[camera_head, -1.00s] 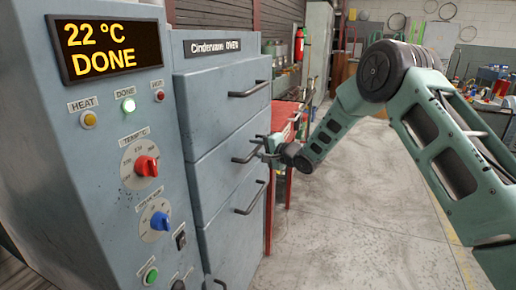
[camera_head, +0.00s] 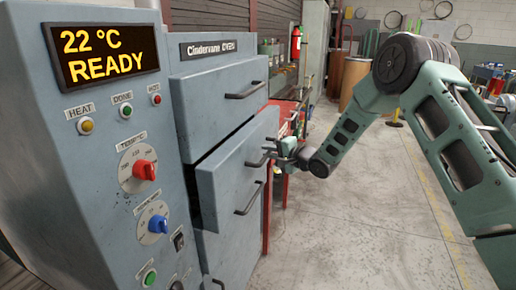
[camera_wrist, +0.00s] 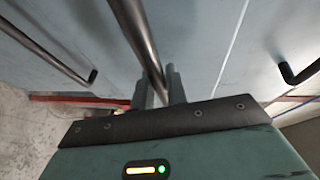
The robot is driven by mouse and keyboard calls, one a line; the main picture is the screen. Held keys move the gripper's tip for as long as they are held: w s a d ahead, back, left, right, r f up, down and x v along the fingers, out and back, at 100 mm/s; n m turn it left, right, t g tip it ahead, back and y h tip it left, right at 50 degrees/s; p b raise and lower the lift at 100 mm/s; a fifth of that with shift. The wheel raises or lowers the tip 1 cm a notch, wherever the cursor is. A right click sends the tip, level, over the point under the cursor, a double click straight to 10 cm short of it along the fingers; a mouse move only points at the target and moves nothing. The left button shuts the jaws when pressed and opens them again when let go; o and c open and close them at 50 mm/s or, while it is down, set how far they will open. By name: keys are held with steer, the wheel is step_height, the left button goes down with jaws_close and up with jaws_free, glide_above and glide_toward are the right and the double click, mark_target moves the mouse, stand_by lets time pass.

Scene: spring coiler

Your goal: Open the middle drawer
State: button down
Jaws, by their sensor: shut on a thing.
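The middle drawer (camera_head: 228,172) of the grey-blue oven cabinet stands pulled out, with a dark gap along its left side. Its dark bar handle (camera_head: 257,163) is at the right part of its front. My gripper (camera_head: 272,150) is at this handle. In the wrist view, my gripper's two grey fingers (camera_wrist: 159,88) are shut on the dark handle bar (camera_wrist: 142,40), one on each side of it. The drawer's inside is hidden from view.
The top drawer (camera_head: 215,105) above and the lower drawer (camera_head: 232,240) below are shut, each with a bar handle. The control panel (camera_head: 120,190) at left reads 22 °C READY. A red stand (camera_head: 284,187) is behind the cabinet. Floor at right is clear.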

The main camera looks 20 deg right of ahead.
steer(key=s+d+p, duration=0.3)
steer(key=s+d, duration=0.5)
steer(key=d, duration=0.2)
steer(key=s+d+p, duration=0.3)
steer(key=s+d, duration=0.4)
steer(key=d, duration=0.4)
steer(key=shift+s+d, duration=0.3)
steer(key=shift+s, duration=0.1)
steer(key=c, duration=1.4)
jaws_free()
steer(key=b+v, duration=0.2)
steer(key=v, duration=1.5)
steer(key=shift+b, duration=0.35)
steer(key=shift+s+d, duration=0.1)
steer(key=shift+s, duration=0.05)
